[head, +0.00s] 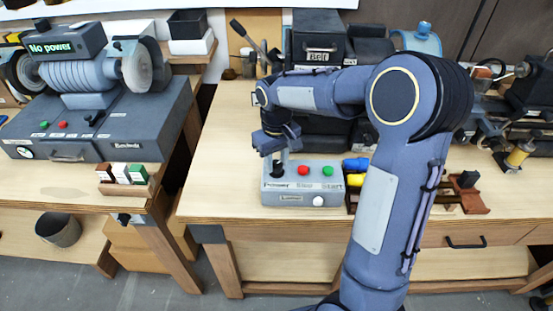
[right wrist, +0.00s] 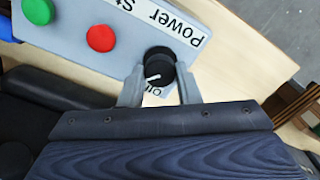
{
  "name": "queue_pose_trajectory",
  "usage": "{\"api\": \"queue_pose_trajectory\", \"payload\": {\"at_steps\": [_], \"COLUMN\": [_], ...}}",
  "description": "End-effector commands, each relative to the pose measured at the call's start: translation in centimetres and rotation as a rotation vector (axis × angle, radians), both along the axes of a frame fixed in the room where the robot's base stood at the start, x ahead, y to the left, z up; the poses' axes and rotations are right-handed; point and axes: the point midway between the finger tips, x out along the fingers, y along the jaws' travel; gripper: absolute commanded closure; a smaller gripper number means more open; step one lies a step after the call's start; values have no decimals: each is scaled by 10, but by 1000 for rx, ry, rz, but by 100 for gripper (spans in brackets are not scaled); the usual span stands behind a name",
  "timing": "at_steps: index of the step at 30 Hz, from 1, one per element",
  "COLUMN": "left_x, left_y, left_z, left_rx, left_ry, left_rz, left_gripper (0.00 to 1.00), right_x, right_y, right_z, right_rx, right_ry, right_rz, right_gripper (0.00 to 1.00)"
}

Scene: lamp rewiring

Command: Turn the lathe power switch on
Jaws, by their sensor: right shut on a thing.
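The lathe control box (head: 300,199) is a grey box near the front edge of the right-hand bench, with labels Power, Stop and Start. A white pointer line shows on the knob. Small lettering by the knob is partly hidden by the fingers, so I cannot read the position for certain. My right gripper (head: 278,158) reaches down over the knob; in the right wrist view its two grey fingers (right wrist: 158,88) are closed on either side of it. My left gripper is not in view.
A red button (head: 303,170) and a green button (head: 327,171) sit just right of the knob. Blue and yellow items (head: 355,172) stand close beside the box. A grinder (head: 85,75) with a "No power" sign is on the left bench. Bench space left of the box is clear.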

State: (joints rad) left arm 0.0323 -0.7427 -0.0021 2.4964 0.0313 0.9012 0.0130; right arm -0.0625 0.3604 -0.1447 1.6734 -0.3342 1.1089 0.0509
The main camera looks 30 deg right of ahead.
Motion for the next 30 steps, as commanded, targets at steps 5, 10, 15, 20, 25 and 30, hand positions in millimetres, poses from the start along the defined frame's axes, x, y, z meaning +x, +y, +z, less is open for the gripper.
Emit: {"api": "queue_pose_trajectory", "payload": {"at_steps": [5,10,15,20,25,30], "left_x": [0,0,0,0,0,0], "left_y": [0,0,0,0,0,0], "left_z": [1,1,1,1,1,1], "left_rx": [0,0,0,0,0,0], "left_ry": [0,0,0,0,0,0], "left_rz": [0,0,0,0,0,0], "left_gripper": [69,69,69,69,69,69], "right_x": [1,1,1,1,1,1], "right_y": [0,0,0,0,0,0], "right_z": [2,2,2,2,1,1], "right_rx": [-1,-1,0,0,0,0], "right_ry": [-5,-5,-5,-6,-5,-3], "right_rz": [-49,-67,-71,-71,-70,-69], "right_gripper": [93,93,93,93,53,48]}}
